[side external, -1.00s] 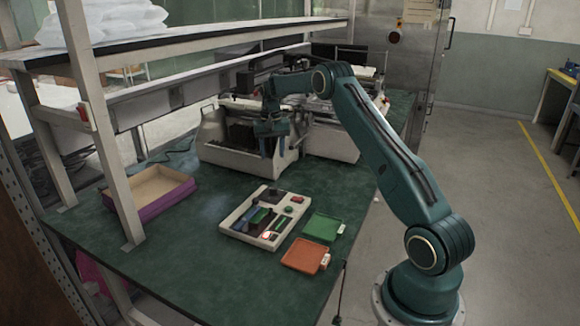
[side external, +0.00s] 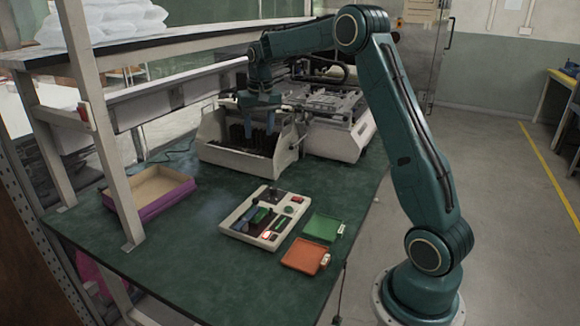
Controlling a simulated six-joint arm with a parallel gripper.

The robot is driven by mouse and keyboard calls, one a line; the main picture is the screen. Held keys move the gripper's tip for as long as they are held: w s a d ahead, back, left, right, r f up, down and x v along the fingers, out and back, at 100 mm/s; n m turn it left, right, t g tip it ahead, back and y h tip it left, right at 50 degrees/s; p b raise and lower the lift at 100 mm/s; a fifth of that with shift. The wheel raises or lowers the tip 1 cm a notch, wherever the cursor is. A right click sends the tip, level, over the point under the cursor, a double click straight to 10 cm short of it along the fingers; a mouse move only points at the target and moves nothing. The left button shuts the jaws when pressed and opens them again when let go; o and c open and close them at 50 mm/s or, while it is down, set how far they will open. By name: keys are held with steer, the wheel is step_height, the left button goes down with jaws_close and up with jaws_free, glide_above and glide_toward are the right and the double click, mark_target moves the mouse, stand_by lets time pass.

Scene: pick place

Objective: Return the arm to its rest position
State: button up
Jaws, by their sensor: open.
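My gripper (side external: 259,120) hangs pointing down in the side external view, in front of the grey machine on the table. Its two fingers are apart and nothing shows between them. It is above the table and behind the white tray (side external: 240,227), apart from it. My upper arm stands nearly upright at the right, with the forearm reaching left from the raised elbow.
The white tray holds several small parts. A green tray (side external: 321,229) and an orange tray (side external: 301,257) lie to its right. A purple-sided box (side external: 152,207) sits at the left. The grey machine (side external: 222,158) and shelf posts (side external: 104,150) stand close by.

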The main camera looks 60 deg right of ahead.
steer(key=s+a+r+n+t, duration=0.1)
steer(key=s+a+r+n, duration=0.1)
steer(key=s+a+r, duration=0.45)
steer(key=s+a+r+n+t, duration=0.1)
steer(key=s+a+r+n, duration=0.15)
steer(key=s+a, duration=0.55)
steer(key=s+a+f+n+t, duration=0.1)
steer(key=s+a, duration=0.3)
steer(key=s, duration=0.4)
steer(key=s+a+f+n+t, duration=0.1)
steer(key=s+a+f+n, duration=0.1)
steer(key=s+a, duration=0.3)
steer(key=s, duration=0.3)
steer(key=shift+f+y, duration=0.3)
steer(key=shift+f, duration=0.05)
